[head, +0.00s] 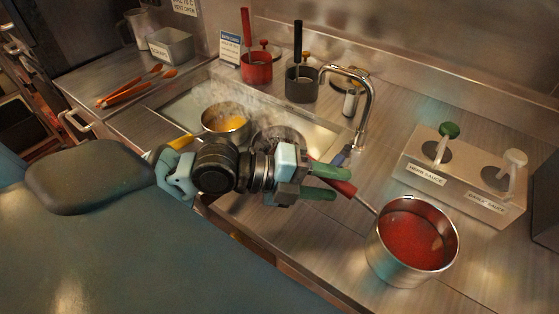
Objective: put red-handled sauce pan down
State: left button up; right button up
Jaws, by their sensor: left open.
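The red-handled sauce pan (398,272) stands upright on the steel counter at the lower right, with red sauce in it. Its red handle (341,187) points up and left toward my left gripper. My left gripper (336,184) is open, with its green fingers on either side of the handle's end as seen here. Whether a finger touches the handle I cannot tell. My right gripper is not in view.
A sauce dispenser box (467,186) with two pumps stands right of the pan. A faucet (367,110) rises behind the gripper. A yellow-handled pan (226,122) and another pot sit at the steaming well. Counter between pan and faucet is clear.

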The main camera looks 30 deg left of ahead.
pick_arm(q)
jog(key=v, duration=0.2)
jog(key=b+v, duration=0.1)
jog(key=v, duration=0.1)
jog(key=shift+f, duration=0.2)
jog(key=p+v, duration=0.2)
jog(key=v, duration=0.5)
jog(key=shift+r+p, duration=0.2)
jog(key=shift+p, duration=0.2)
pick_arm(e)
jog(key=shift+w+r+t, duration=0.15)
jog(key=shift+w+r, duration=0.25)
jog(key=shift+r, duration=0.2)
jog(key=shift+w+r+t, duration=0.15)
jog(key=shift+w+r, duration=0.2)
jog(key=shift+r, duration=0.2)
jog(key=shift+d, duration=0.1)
pick_arm(q)
jog(key=shift+s+f, duration=0.1)
